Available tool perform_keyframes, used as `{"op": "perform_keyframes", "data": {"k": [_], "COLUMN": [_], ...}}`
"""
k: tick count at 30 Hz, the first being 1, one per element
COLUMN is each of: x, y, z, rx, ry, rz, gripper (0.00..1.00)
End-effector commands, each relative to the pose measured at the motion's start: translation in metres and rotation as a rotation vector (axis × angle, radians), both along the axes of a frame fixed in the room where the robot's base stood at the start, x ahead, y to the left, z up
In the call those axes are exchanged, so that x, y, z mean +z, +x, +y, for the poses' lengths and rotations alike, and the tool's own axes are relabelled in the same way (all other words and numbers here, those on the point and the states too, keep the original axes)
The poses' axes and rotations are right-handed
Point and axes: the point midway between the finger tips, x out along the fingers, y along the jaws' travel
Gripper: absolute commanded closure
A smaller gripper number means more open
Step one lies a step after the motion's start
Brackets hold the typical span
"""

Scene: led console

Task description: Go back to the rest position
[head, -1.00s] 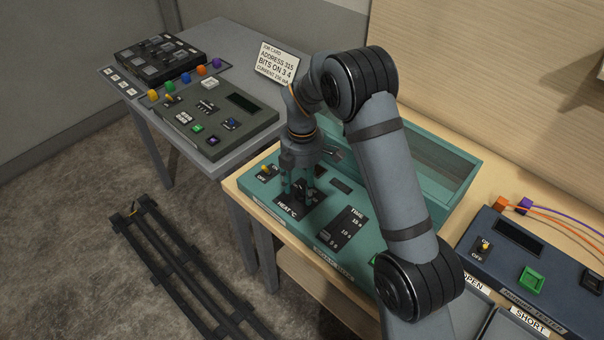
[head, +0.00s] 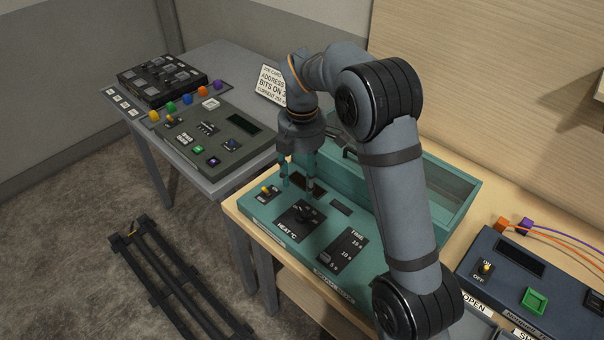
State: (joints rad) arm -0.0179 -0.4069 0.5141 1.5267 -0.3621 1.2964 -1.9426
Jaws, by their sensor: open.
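My gripper (head: 298,186) points down above the teal heater console (head: 325,270) and is open, with nothing between its fingers. It is over the back left part of the panel, behind and above the black HEAT °C knob (head: 299,213). The fingers appear apart from the knob. An ON/OFF switch (head: 267,191) with a yellow lever is left of the gripper, and a TIME slider (head: 342,250) is at the right. My arm covers part of the console's right side.
A grey console (head: 212,140) and a black button box (head: 162,78) stand on the grey table at left. A job card (head: 270,84) stands behind, partly hidden by my arm. A dark blue tester (head: 530,270) is at right. A floor rail (head: 180,285) lies at lower left.

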Motion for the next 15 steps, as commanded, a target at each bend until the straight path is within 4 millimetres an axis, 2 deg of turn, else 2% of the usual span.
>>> {"op": "perform_keyframes", "data": {"k": [8,11,15], "x": [-0.005,-0.015,-0.04], "y": [0.0,0.0,-0.001], "z": [0.0,0.0,-0.001], "rx": [0.001,0.002,0.002], "ry": [0.0,-0.003,-0.003], "rz": [0.001,0.003,0.005], "gripper": [0.51,0.51,0.51]}}
